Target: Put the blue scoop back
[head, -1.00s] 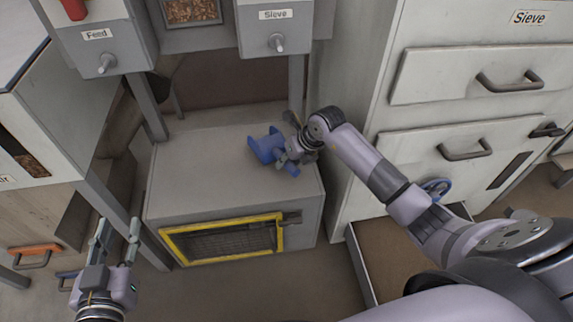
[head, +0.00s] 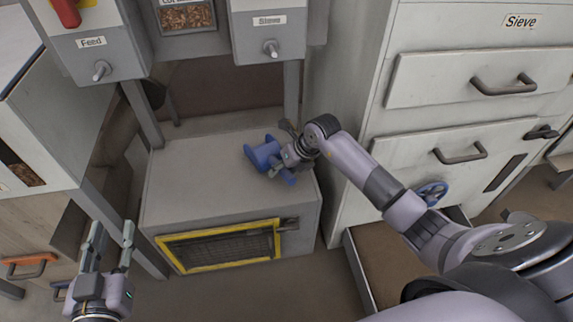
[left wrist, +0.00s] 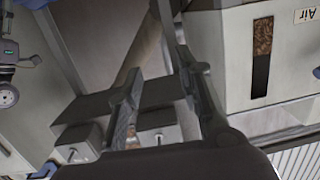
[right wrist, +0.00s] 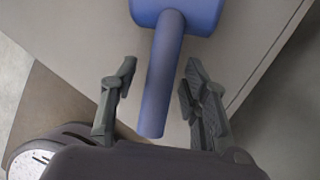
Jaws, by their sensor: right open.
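The blue scoop (head: 262,153) lies on top of the grey box-shaped cabinet, near its right side. My right gripper (head: 281,171) is at the scoop's handle, its arm reaching in from the right. In the right wrist view the scoop's handle (right wrist: 163,85) lies between the two open fingers of my right gripper (right wrist: 155,95), with a gap on each side. The scoop's bowl is cut off at the top of that view. My left gripper (head: 110,243) is open and empty at the lower left, away from the scoop. Its fingers also show apart in the left wrist view (left wrist: 160,95).
The grey cabinet (head: 185,190) has a yellow-framed mesh door (head: 220,247). Feed and Sieve boxes with knobs hang above it. A drawer cabinet (head: 460,80) stands at the right, with an open low drawer (head: 372,262) below. The left of the cabinet top is clear.

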